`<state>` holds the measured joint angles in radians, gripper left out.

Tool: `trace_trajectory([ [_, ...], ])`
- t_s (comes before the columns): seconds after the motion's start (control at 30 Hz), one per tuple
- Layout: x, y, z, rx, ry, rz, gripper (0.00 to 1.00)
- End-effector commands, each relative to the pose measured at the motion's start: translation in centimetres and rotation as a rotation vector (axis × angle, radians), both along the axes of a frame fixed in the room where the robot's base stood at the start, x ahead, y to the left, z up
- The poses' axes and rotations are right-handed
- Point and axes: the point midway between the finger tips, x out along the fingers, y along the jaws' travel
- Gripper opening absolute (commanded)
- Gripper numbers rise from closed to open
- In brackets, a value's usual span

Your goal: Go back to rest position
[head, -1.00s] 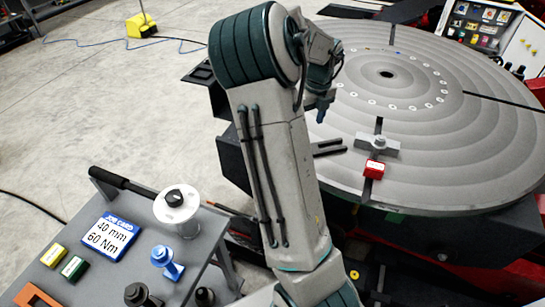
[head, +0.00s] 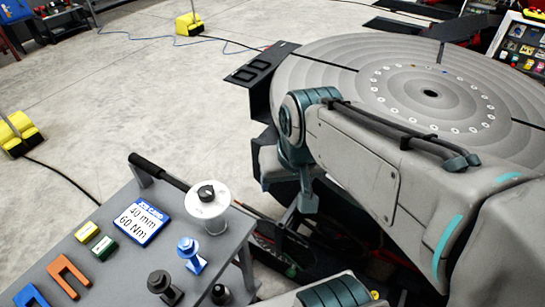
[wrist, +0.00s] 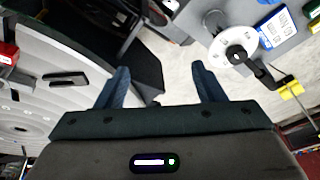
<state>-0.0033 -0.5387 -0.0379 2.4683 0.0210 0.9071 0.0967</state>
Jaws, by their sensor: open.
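My gripper (wrist: 162,78) shows in the wrist view with its two dark blue fingers spread apart and nothing between them. Open space lies past the fingertips, with a dark base and pale floor below. In the head view my arm lies across the right side, in front of the large round grey turntable (head: 330,62). The arm hides much of the turntable's near part. I cannot make out the fingers clearly in the head view. The turntable also shows at the left of the wrist view (wrist: 55,100), with a red block (wrist: 8,55) at the picture's edge.
A grey cart (head: 105,262) stands at lower left.

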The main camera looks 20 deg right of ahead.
Motion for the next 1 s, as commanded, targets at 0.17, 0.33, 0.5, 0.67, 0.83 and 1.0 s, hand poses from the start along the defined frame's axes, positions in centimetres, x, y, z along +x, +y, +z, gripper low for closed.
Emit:
trace_trajectory([
  [0.17,-1.09,0.48,-0.12,-0.074,-0.027,0.129,0.62],
  [0.33,-1.1,0.5,-0.14,-0.078,-0.028,0.137,0.62],
  [0.5,-1.08,0.49,-0.12,-0.076,-0.028,0.136,0.62],
  [0.67,-1.07,0.49,-0.12,-0.076,-0.028,0.134,0.62],
  [0.83,-1.06,0.5,-0.11,-0.076,-0.028,0.134,0.6],
  [1.0,-1.05,0.5,-0.11,-0.074,-0.028,0.133,0.36],
])
